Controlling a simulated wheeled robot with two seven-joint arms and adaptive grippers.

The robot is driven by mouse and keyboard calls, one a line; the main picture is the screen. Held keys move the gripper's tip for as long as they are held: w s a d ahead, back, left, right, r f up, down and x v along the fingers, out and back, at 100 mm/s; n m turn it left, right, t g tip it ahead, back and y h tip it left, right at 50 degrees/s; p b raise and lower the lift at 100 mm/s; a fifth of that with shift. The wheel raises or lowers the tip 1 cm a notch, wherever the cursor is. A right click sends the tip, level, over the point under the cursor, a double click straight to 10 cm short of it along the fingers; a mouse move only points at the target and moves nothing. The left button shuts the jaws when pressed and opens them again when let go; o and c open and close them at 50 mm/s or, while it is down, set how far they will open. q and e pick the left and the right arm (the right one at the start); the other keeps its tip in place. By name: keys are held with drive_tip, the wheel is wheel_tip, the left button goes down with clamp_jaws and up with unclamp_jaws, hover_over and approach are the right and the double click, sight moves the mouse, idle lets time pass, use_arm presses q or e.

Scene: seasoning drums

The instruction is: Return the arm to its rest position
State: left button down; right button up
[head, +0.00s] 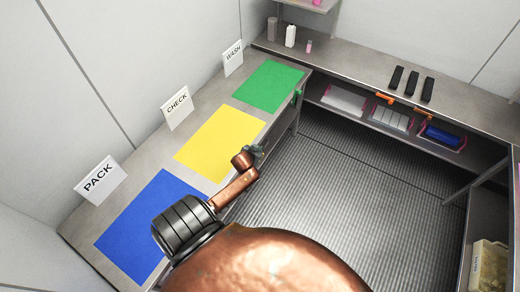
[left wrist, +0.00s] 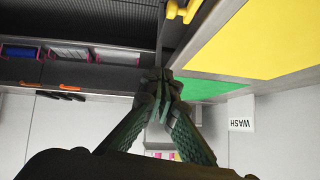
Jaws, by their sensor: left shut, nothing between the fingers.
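My left arm comes up from the bottom of the head view as copper links with a black ribbed joint. Its left gripper (head: 254,150) is small and partly hidden by the wrist, over the counter's front edge by the yellow mat. In the left wrist view, the dark green fingers of the left gripper (left wrist: 158,82) meet at the tips. The gripper is shut with nothing between the fingers. My right gripper is in neither view.
The left counter (head: 150,155) carries blue (head: 150,225), yellow (head: 222,140) and green (head: 269,85) mats. The back counter (head: 350,68) has black items (head: 411,82) and bins below. The ribbed floor (head: 350,180) is clear.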

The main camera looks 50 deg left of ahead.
use_arm(q)
drive_tip(key=shift+s+d+r, duration=0.1)
drive_tip(key=shift+s+r, duration=0.1)
drive_tip(key=shift+r, duration=0.1)
idle(0.4)
drive_tip(key=s+d+f+m+g+h+b, duration=0.1)
drive_tip(key=s+d+f+b, duration=0.2)
drive_tip(key=s+f, duration=0.65)
drive_tip(key=s+d+f+g+b, duration=0.2)
drive_tip(key=s+d+f+b, duration=0.15)
drive_tip(key=f, duration=1.05)
drive_tip(key=s+d+f+m+g+h+b, duration=0.1)
drive_tip(key=s+d+f+b, duration=0.2)
drive_tip(key=s+f, duration=0.65)
drive_tip(key=s+d+f+g+b, duration=0.1)
drive_tip(key=s+d+f+b, duration=0.2)
drive_tip(key=s+d+f, duration=0.2)
drive_tip(key=s+d+f+m+g+h+b, duration=0.1)
drive_tip(key=s+d+f+b, duration=0.2)
drive_tip(key=s+f, duration=0.7)
drive_tip(key=s+d+f+m+g+b, duration=0.1)
drive_tip(key=s+d+f+g+b, duration=0.1)
drive_tip(key=s+d+f, duration=0.5)
drive_tip(key=s+f, duration=0.1)
drive_tip(key=s, duration=0.2)
drive_tip(key=shift+f+h+b, duration=0.35)
drive_tip(key=shift+h+b, duration=0.05)
